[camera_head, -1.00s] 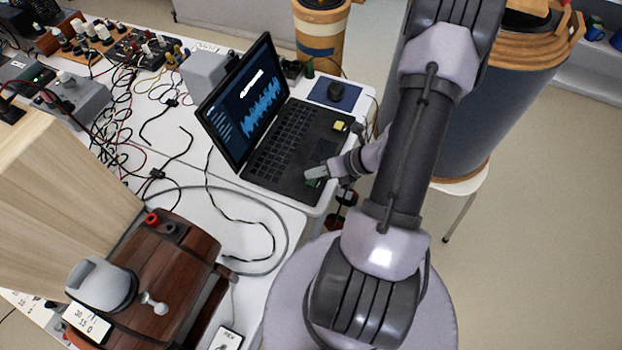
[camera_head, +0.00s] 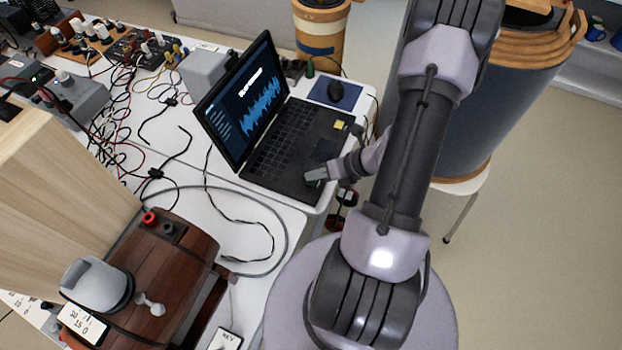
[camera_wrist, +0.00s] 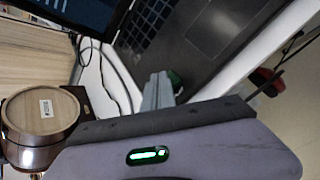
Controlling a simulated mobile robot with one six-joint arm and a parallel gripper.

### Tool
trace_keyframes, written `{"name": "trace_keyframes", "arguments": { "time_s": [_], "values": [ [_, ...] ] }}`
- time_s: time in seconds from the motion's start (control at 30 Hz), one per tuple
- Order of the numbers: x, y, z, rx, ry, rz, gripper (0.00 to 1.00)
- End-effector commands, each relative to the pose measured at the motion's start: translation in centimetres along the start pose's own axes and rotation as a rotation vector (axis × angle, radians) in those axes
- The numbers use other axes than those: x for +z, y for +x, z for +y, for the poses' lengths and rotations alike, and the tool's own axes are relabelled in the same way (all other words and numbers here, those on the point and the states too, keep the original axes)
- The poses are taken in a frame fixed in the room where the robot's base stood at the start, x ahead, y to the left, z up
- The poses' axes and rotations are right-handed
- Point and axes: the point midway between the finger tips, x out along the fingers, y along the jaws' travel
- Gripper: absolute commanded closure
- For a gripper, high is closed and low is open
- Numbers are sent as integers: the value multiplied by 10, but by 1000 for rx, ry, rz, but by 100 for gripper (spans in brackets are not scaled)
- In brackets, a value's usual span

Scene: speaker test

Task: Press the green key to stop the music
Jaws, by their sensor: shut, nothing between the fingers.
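An open black laptop (camera_head: 290,165) stands on the white table with a blue waveform on its screen (camera_head: 258,100). It also shows in the wrist view (camera_wrist: 215,40). My gripper (camera_head: 309,175) is shut and empty, low over the near right part of the laptop's palm rest. The green key (camera_wrist: 176,81) shows beside the fingertips (camera_wrist: 158,82) in the wrist view, partly hidden by them. In the head view only a sliver of green (camera_head: 312,184) shows below the fingers. I cannot tell whether the fingers touch the key.
A yellow key (camera_head: 340,125) is at the laptop's right edge. A wooden barrel (camera_head: 170,270) stands front left. Cables and electronics crowd the table's left side.

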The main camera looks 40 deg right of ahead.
Motion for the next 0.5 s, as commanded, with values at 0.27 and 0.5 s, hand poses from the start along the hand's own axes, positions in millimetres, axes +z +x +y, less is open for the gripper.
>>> {"name": "trace_keyframes", "arguments": {
  "time_s": [0.27,0.5],
  "values": [
    [-1,1,-1,0,0,0,100],
    [6,-8,6,0,-1,0,100]
  ]
}}
